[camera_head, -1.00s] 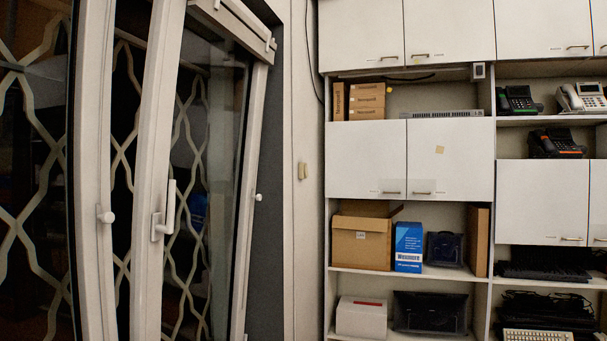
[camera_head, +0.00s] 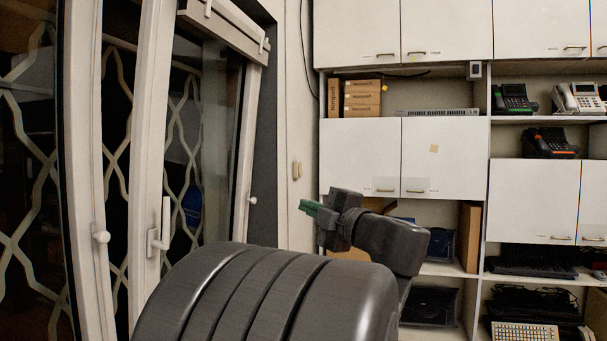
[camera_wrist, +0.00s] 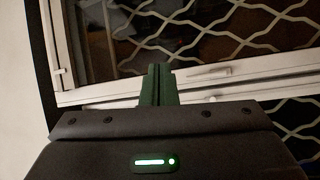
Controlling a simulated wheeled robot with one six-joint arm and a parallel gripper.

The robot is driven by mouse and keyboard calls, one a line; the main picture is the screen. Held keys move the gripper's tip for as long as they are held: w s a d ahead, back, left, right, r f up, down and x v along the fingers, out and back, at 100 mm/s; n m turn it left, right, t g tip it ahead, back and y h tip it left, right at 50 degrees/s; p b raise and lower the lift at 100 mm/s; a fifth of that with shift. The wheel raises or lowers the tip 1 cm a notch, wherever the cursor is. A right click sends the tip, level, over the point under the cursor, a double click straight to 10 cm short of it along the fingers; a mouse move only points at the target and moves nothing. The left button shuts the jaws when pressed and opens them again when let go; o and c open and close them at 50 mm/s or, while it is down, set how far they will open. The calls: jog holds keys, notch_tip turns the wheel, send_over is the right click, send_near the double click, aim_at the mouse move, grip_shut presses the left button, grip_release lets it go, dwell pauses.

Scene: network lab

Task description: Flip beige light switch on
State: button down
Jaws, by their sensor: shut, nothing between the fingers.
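The beige light switch (camera_head: 297,170) is small and sits on the narrow wall strip between the window frame and the shelving, in the head view. I cannot make out its rocker position. My gripper (camera_head: 309,208) has green fingertips and is in front of the wall strip, a little below and right of the switch in the picture. The fingers are shut and empty. In the wrist view, my gripper (camera_wrist: 158,70) points toward the window, its two green fingers together. The switch does not show in the wrist view.
A tilted-open window (camera_head: 150,180) with a white handle (camera_head: 163,225) and a lattice behind it stands at the left. White cabinets (camera_head: 360,155) and shelves with boxes (camera_head: 361,100) and phones (camera_head: 515,99) fill the right. My arm hides the lower middle.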

jog(key=s+a+r+n+g+y+p, duration=0.1)
jog(key=s+a+r+n+g+y, duration=0.1)
jog(key=s+a+n+g, duration=0.2)
jog(key=s+n+g, duration=0.2)
jog(key=n+g, duration=0.2)
jog(key=g, duration=0.1)
jog(key=shift+s+y+p, duration=0.15)
jog(key=shift+y+p, duration=0.2)
jog(key=shift+y, duration=0.05)
